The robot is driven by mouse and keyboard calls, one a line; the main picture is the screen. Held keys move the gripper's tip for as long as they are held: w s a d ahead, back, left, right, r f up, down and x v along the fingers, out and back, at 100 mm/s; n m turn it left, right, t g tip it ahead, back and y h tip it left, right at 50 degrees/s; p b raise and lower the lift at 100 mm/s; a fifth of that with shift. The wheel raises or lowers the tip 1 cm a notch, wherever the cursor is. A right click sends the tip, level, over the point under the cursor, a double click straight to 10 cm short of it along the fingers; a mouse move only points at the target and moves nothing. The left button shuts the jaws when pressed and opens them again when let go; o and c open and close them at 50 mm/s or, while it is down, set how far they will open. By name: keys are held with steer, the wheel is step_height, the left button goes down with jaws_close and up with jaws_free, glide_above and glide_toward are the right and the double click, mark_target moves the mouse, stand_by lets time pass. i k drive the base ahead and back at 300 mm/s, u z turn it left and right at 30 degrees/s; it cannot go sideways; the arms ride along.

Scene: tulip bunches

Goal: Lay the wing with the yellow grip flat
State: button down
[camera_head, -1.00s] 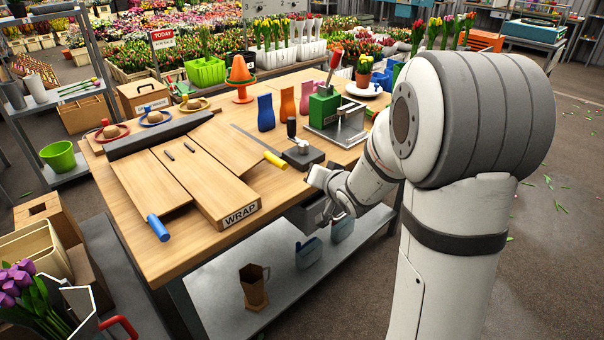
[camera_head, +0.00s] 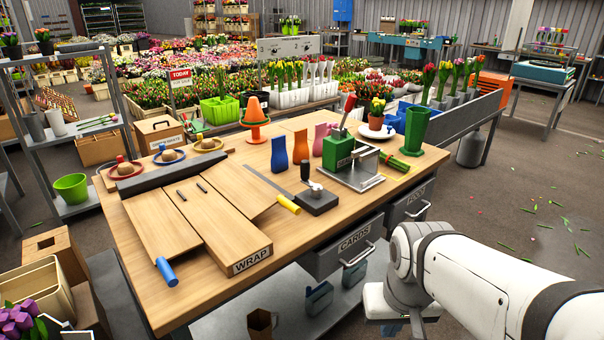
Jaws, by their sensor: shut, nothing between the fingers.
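The wing with the yellow grip (camera_head: 241,185) is a light wooden panel on the right side of the WRAP board (camera_head: 218,224). Its yellow grip (camera_head: 288,204) is at the front right end. The wing spreads outward from the raised board; I cannot tell whether it lies fully flat. The opposite wing (camera_head: 160,227) with the blue grip (camera_head: 166,270) extends to the left. My arm reaches in from the lower right, in front of the drawers and well away from the yellow grip. My gripper is not visible; the arm's end runs down toward the bottom edge.
A black block with an upright handle (camera_head: 316,200) stands close beside the yellow grip. The green device (camera_head: 338,150) on its metal base, a green vase (camera_head: 416,128) and several coloured sleeves stand behind. A long dark bar (camera_head: 170,160) lies behind the board. Drawers (camera_head: 345,250) front the table.

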mark_target(252, 195)
steer(key=z, duration=1.45)
steer(key=k, duration=0.65)
steer(key=u, duration=1.5)
steer(key=i, duration=1)
steer(key=u, duration=0.1)
